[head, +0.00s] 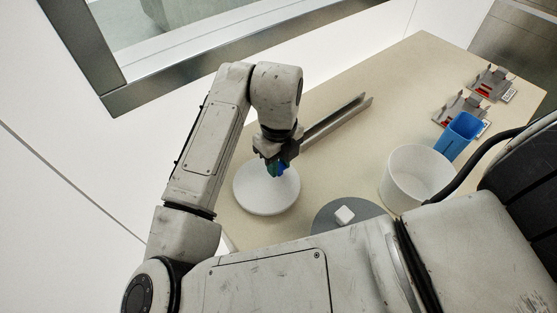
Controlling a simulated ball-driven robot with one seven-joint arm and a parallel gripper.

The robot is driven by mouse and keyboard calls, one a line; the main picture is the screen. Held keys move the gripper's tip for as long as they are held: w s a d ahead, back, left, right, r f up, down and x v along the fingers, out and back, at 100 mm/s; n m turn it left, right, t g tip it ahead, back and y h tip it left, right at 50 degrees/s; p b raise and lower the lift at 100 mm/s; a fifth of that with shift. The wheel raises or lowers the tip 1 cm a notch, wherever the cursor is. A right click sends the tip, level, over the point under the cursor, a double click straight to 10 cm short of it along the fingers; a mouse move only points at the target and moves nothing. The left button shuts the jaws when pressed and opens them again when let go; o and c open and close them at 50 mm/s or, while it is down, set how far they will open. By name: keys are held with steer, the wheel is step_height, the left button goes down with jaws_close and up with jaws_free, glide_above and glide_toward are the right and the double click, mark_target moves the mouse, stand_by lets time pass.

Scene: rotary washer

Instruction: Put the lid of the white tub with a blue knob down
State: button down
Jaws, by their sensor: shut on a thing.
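The round white lid (266,196) is at the left of the table, under my gripper, in the head view. My gripper (277,168) is shut on its blue knob (281,169), which the fingers partly hide. The lid looks about level. I cannot tell whether it touches the table or hangs just above it. A white tub (416,180) stands open and upright at the right of the table, apart from the lid.
A grey disc with a white block (344,214) on it lies between lid and tub, partly hidden by my arm. A metal channel (336,119) lies behind my gripper. A blue bin (459,137) and two metal fixtures (462,109) (492,83) stand at the right.

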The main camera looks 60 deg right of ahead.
steer(key=shift+f, duration=0.2)
steer(key=c, duration=0.9)
jaws_free()
steer(key=shift+r, duration=0.1)
step_height(320, 180, up, 12)
steer(key=shift+r, duration=0.15)
